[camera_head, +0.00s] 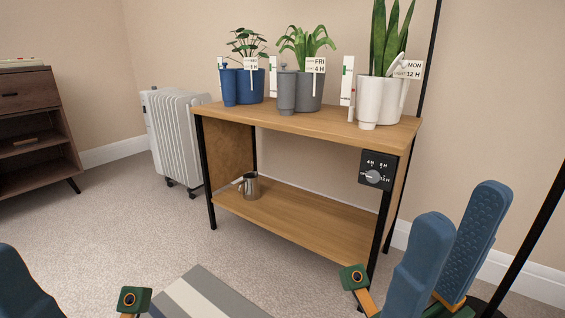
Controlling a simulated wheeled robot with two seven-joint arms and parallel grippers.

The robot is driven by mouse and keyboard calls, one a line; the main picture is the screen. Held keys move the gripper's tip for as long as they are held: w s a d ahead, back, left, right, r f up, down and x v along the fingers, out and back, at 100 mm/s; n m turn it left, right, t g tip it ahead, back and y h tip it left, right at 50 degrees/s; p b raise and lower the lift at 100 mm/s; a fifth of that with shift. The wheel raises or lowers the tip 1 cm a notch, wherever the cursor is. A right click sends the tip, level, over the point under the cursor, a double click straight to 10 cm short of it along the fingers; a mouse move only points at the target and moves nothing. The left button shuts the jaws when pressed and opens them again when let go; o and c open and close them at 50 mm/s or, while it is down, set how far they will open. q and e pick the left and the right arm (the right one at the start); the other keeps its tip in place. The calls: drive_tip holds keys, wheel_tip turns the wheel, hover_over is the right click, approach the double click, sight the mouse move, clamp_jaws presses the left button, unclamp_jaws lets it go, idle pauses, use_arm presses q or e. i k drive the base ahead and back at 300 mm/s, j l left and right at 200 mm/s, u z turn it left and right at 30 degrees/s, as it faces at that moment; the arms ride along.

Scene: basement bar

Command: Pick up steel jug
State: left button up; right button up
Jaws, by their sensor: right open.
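The steel jug (251,187) is a small, shiny grey vessel standing upright on the lower shelf (300,222) of a wooden stand, near its left end. A pale handle or spout points to its left. My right gripper (459,208) is at the lower right, in front of the stand's right end. Its two blue fingers are apart with nothing between them, well away from the jug. At the bottom left corner only a blue part of my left gripper (20,288) shows; its jaws are cut off by the frame.
The stand's top (290,119) holds three potted plants with tags: blue (250,88), grey (308,92) and white (383,100). A dial box (376,171) hangs at its right end. A white radiator (180,130) and dark cabinet (35,130) stand left.

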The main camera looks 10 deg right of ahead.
sight(252, 191)
drive_tip(key=i+j+u, duration=0.1)
drive_tip(key=i+u, duration=0.2)
drive_tip(key=i, duration=1.85)
